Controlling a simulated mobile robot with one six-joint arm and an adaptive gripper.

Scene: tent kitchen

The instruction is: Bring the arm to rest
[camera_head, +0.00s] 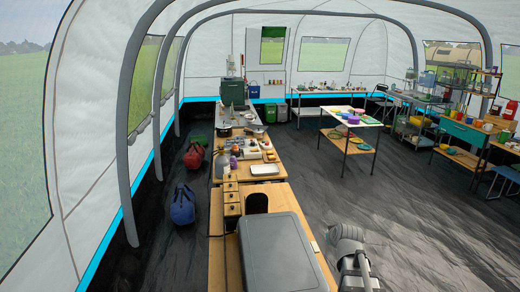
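Part of my arm (348,240) shows at the bottom edge of the head view, right of centre. It is a dark grey rounded joint with a lighter grey link below it. It stands over the dark floor, just right of the wooden table. The rest of the arm is cut off by the frame's bottom edge. I cannot make out my gripper or its fingers, and I see nothing held.
A large grey box (280,255) sits on the near wooden table (218,262), close to my arm. Cookware-laden counters run beyond it. A white-topped table (362,118) stands mid-tent; shelves line the right. Blue (183,205) and red (194,156) bags lie left. Dark floor (430,225) at right is open.

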